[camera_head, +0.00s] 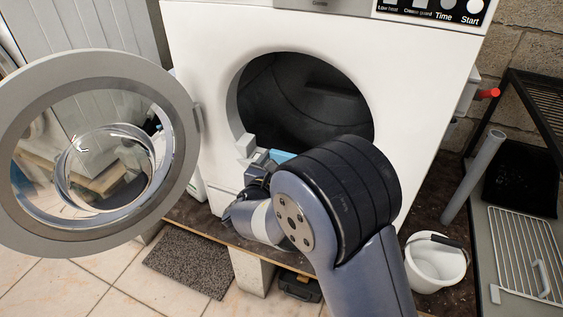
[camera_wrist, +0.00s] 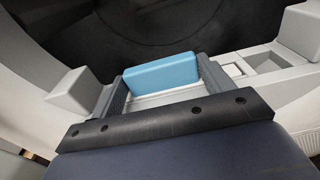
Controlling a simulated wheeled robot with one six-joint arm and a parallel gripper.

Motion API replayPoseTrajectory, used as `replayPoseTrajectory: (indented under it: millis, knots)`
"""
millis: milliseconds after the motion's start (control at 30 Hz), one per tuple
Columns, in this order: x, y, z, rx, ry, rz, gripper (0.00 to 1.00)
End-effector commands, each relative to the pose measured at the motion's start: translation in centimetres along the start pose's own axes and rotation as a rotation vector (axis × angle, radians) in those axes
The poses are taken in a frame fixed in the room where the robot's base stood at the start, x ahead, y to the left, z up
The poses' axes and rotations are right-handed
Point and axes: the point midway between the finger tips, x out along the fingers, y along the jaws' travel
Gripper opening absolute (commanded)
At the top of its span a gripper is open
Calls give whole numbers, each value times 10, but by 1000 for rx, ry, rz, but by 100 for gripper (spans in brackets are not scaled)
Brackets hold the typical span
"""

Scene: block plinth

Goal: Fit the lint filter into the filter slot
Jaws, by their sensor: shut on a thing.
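The lint filter shows as a light-blue block, in the wrist view (camera_wrist: 160,72) between my gripper's (camera_wrist: 162,80) two dark-grey fingers. My gripper is shut on it. In the head view the blue top of the lint filter (camera_head: 283,156) shows just beyond my gripper (camera_head: 264,163), at the lower lip of the dryer opening. The lower part of the filter is hidden. Pale grey blocks stand on the lip, left (camera_wrist: 74,92) and right (camera_wrist: 301,32) of my fingers. The filter slot cannot be made out clearly; I cannot tell whether the filter is in it.
The white dryer (camera_head: 200,55) has its dark drum (camera_head: 305,95) open. Its round door (camera_head: 180,110) is swung out to the left. A white bucket (camera_head: 432,265), a grey pipe (camera_head: 473,178) and a wire rack (camera_head: 520,250) stand at the right. A grey mat (camera_head: 190,262) lies on the floor.

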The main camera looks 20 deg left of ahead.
Motion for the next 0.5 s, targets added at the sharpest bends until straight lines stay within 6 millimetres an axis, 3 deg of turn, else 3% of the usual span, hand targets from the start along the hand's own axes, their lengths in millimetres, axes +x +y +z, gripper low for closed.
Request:
replayPoseTrajectory:
  millis: [167,200,500]
  knots:
    - [0,0,0,0,-1,0,51]
    - [0,0,0,0,-1,0,77]
    - [0,0,0,0,0,0,100]
